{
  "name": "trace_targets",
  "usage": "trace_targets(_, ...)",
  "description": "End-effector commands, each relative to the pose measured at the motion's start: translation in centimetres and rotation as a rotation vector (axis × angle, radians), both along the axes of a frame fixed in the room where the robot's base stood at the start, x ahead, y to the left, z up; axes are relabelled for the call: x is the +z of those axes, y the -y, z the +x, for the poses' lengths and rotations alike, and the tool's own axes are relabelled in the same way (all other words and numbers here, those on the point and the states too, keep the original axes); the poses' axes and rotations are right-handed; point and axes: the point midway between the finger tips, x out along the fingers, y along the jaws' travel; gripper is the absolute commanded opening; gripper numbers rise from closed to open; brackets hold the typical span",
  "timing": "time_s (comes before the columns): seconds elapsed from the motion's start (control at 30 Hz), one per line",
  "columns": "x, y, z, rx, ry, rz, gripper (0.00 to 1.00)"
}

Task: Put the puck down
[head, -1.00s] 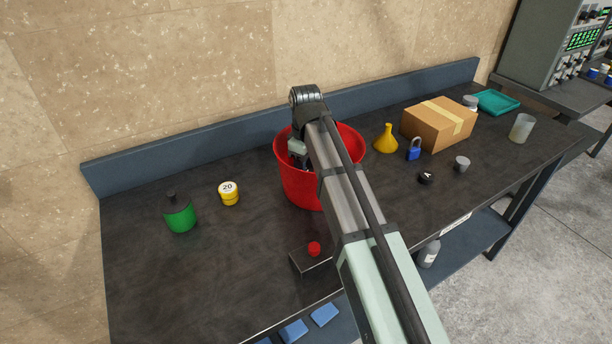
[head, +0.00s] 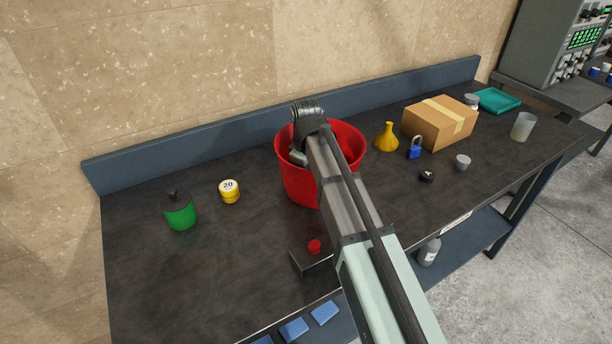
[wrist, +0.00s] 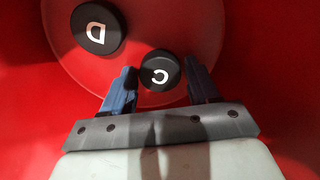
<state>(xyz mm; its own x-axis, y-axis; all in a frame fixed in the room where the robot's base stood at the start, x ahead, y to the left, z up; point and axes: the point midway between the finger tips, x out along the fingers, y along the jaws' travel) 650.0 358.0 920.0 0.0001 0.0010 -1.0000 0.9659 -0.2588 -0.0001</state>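A black puck marked C (wrist: 160,72) is inside the red bucket (head: 299,187), seen in the wrist view against the bucket's floor. My gripper (wrist: 161,66) points down into the bucket. Its two blue fingers are apart, one on each side of the C puck, with a narrow gap showing at both sides. A second black puck, marked D (wrist: 97,28), lies on the bucket floor to the left. In the head view the bucket wall and my arm hide the fingers and both pucks. A black puck with a white letter (head: 427,175) lies on the bench.
Right of the bucket stand a yellow funnel (head: 386,138), a blue padlock (head: 415,150) and a cardboard box (head: 439,123). A green container (head: 180,213) and a yellow weight (head: 229,191) stand left. The bench's left front is clear.

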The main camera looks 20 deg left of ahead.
Motion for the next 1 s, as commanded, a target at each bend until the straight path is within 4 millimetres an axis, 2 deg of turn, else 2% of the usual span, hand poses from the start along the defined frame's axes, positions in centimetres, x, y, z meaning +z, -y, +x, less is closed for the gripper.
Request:
trace_targets(0.13, 0.0, 0.0, 0.0, 0.000, 0.000, 0.000, 0.73)
trace_targets(0.47, 0.5, 0.0, 0.0, 0.000, 0.001, 0.001, 0.73)
trace_targets(0.67, 2.8, -0.1, 0.1, 0.000, 0.001, 0.001, 0.73)
trace_targets(1.0, 8.5, -0.1, 0.1, 0.000, 0.002, 0.001, 0.73)
